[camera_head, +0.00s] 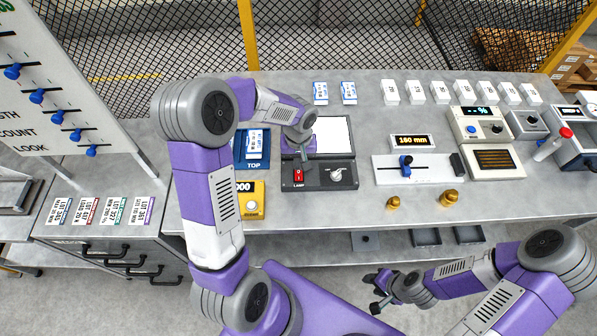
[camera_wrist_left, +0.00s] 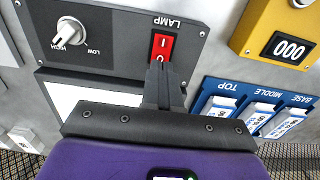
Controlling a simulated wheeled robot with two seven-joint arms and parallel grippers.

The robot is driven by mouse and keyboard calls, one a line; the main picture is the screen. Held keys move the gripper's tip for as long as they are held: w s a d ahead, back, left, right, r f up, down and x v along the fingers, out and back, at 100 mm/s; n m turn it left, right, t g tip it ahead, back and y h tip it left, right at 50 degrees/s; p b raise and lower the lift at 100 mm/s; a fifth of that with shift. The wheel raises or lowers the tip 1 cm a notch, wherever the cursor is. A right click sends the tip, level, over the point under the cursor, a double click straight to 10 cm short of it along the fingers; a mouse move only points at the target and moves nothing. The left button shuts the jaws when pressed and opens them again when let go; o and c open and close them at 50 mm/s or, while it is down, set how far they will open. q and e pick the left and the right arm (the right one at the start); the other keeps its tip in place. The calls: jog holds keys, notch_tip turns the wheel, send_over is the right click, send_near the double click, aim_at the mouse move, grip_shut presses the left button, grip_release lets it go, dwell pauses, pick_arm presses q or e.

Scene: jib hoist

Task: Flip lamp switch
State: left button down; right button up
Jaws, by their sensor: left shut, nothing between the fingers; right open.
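The lamp switch (camera_head: 298,175) is a red rocker on a dark control panel (camera_head: 318,184), above the LAMP label in the head view. In the left wrist view the red switch (camera_wrist_left: 162,47) shows its "I" and "O" marks. My left gripper (camera_head: 304,163) is shut and empty, with its fingertips (camera_wrist_left: 158,68) at the "O" end of the switch. Whether they touch it I cannot tell. My right gripper (camera_head: 376,293) is open and empty, low in front of the table.
A white knob (camera_wrist_left: 70,34) marked HIGH and LOW sits beside the switch. A bright white panel (camera_head: 333,134) lies behind it. A yellow counter box (camera_head: 252,205) and a blue TOP tray (camera_head: 240,150) stand to the left. Brass weights (camera_head: 449,197) stand to the right.

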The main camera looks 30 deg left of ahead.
pick_arm(q)
jog(key=shift+r+p, duration=1.35)
jog(key=shift+r, duration=1)
pick_arm(e)
notch_tip(320, 180, up, 3)
jog(key=shift+r, duration=0.1)
pick_arm(q)
jog(key=shift+f, duration=0.1)
